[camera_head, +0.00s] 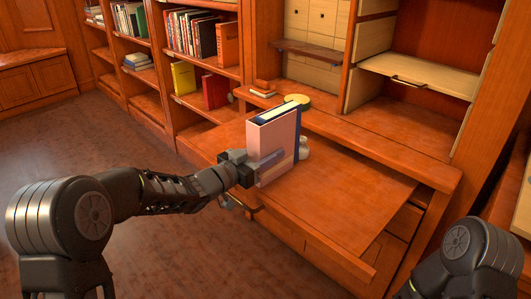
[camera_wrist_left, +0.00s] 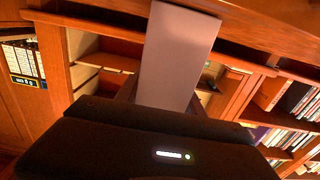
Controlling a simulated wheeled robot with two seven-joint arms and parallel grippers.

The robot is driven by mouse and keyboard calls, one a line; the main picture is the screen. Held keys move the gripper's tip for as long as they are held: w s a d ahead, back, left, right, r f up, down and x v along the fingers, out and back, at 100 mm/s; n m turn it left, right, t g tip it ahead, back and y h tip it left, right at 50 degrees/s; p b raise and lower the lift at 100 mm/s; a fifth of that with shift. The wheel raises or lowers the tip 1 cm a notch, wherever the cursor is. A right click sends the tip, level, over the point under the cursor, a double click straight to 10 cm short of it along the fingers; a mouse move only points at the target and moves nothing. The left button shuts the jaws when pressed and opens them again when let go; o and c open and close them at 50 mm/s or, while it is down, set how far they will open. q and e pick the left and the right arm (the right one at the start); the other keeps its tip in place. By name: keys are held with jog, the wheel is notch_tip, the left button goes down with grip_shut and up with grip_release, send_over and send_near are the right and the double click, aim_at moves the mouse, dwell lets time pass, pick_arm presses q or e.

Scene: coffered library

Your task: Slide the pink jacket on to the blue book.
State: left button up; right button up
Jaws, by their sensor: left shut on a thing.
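The pink jacket (camera_head: 282,136) stands upright on the wooden desk top in the head view. The blue book (camera_head: 266,115) shows as a dark blue strip along the top and far edge of the jacket; the rest of it is hidden, so I cannot tell how deep it sits. My left gripper (camera_head: 262,169) is shut on the lower near part of the jacket. In the left wrist view the jacket (camera_wrist_left: 177,55) is a pale upright panel rising beyond the dark gripper body. My right gripper is out of view.
Pale rounded objects (camera_head: 303,146) stand just behind the book. A yellow-green round item (camera_head: 298,100) and small stacked books (camera_head: 262,91) lie on the ledge behind. The desk top (camera_head: 345,200) is bare to the right. Filled bookshelves (camera_head: 200,60) stand at back left.

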aim_at(253, 159)
pick_arm(q)
jog(key=shift+x, duration=1)
jog(key=o, duration=1.4)
jog(key=shift+o, duration=0.2)
jog(key=p+v, duration=0.1)
jog(key=v, duration=0.6)
jog(key=shift+s+a, duration=0.25)
jog(key=shift+s, duration=0.1)
